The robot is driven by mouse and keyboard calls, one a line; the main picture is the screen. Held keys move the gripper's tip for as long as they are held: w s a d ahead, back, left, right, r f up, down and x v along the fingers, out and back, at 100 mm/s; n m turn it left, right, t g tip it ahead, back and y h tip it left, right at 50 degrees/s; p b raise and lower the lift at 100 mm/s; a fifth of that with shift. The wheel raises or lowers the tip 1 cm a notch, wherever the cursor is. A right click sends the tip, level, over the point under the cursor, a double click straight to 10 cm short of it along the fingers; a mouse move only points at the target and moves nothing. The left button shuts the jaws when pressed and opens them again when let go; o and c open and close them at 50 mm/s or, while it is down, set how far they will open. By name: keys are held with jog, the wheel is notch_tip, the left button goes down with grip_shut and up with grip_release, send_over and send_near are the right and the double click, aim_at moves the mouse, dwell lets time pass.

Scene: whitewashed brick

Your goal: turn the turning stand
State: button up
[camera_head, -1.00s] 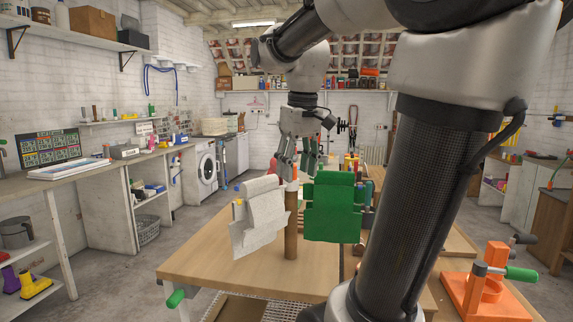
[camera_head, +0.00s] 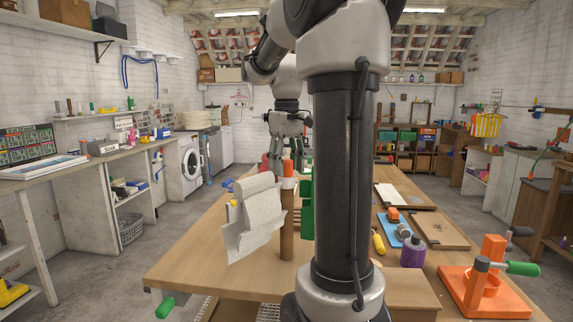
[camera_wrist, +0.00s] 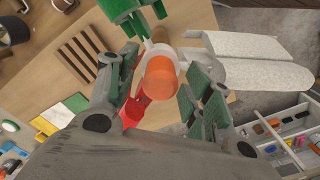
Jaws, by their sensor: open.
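The turning stand is a brown wooden post (camera_head: 287,235) with an orange cap, upright on the wooden table. A pale grey-white hanging piece (camera_head: 255,222) is on its left side. A green hanging piece (camera_head: 307,212) on its right is mostly hidden behind my arm. My gripper (camera_head: 284,158) points down at the post's top. In the wrist view, the orange cap (camera_wrist: 160,76) shows between the open fingers of my gripper (camera_wrist: 165,95); I cannot tell if they touch it. The white piece (camera_wrist: 255,62) and green piece (camera_wrist: 132,14) also show there.
An orange fixture with a green handle (camera_head: 490,275) stands at the table's right front. A purple container (camera_head: 412,252), a blue tray (camera_head: 393,232) and a wooden tray (camera_head: 440,232) lie right of my arm. Bare tabletop (camera_head: 205,255) lies left of the stand.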

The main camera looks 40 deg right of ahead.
grip_shut()
jog(key=shift+m, duration=0.4)
jog(key=m, duration=0.5)
jog(key=shift+m, duration=0.3)
jog(key=m, duration=0.5)
jog(key=shift+m, duration=0.3)
dwell(0.4)
grip_release()
